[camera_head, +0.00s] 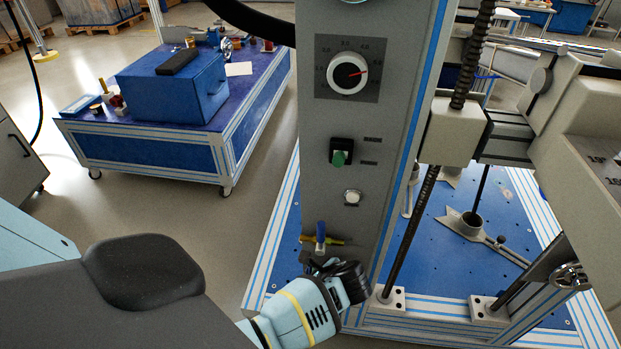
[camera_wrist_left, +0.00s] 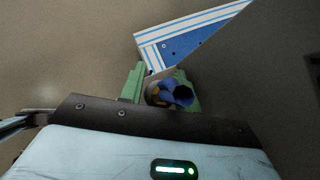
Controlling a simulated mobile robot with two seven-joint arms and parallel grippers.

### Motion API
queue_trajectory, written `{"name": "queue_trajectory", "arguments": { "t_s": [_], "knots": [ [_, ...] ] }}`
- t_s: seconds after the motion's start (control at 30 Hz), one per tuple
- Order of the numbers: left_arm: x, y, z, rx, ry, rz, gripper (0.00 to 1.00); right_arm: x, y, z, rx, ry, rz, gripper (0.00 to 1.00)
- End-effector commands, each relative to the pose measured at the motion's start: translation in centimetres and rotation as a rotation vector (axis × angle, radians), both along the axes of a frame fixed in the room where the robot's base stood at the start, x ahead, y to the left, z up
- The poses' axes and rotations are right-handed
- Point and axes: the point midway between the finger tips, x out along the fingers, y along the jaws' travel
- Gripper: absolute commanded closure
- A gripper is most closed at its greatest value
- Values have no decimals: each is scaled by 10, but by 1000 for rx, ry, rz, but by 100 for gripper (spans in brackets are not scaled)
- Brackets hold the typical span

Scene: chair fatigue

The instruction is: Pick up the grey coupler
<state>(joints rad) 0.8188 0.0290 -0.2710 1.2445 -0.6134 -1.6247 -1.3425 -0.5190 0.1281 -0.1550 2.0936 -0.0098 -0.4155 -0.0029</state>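A blue fitting with yellow ends (camera_head: 320,238) sits low on the front of the grey control column. Dark parts sit just below it, partly hidden by my left gripper (camera_head: 326,264). In the left wrist view, the two green fingers of my left gripper (camera_wrist_left: 163,84) stand apart, one on each side of a dark grey round part (camera_wrist_left: 153,93) and the blue fitting (camera_wrist_left: 180,94). The round grey part may be the grey coupler, but I cannot tell for certain. I see no clear grip on it. My right gripper is not in view.
The grey control column (camera_head: 350,120) carries a dial (camera_head: 348,72) and a green switch (camera_head: 339,158). To its right stands a test rig with threaded rods over a blue base plate (camera_head: 440,250). A blue bench (camera_head: 150,160) is at the back left. Floor between them is clear.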

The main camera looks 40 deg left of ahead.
Motion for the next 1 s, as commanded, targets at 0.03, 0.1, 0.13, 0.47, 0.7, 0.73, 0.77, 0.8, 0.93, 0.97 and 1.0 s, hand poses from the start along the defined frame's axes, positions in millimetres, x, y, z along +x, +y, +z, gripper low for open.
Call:
{"name": "queue_trajectory", "arguments": {
  "t_s": [0.03,0.1,0.13,0.47,0.7,0.73,0.77,0.8,0.93,0.97,1.0],
  "knots": [
    [0,0,1,0,-1,0,68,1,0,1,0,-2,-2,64],
    [0,0,1,0,-1,1,73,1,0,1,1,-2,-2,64],
    [0,0,1,0,0,0,77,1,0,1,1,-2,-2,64],
    [0,-1,1,0,0,0,97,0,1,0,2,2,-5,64],
    [1,0,15,1,-3,0,97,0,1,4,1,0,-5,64],
    [1,0,19,0,-4,0,97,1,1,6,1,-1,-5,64],
    [1,0,24,0,-4,0,97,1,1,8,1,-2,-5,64],
    [1,0,30,1,-5,1,97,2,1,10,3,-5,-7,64],
    [-8,-15,39,-2,1,-2,97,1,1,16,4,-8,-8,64],
    [-11,-21,39,-3,1,-3,97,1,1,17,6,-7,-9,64],
    [-16,-28,40,-3,-1,-2,97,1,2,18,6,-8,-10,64]
  ]
}}
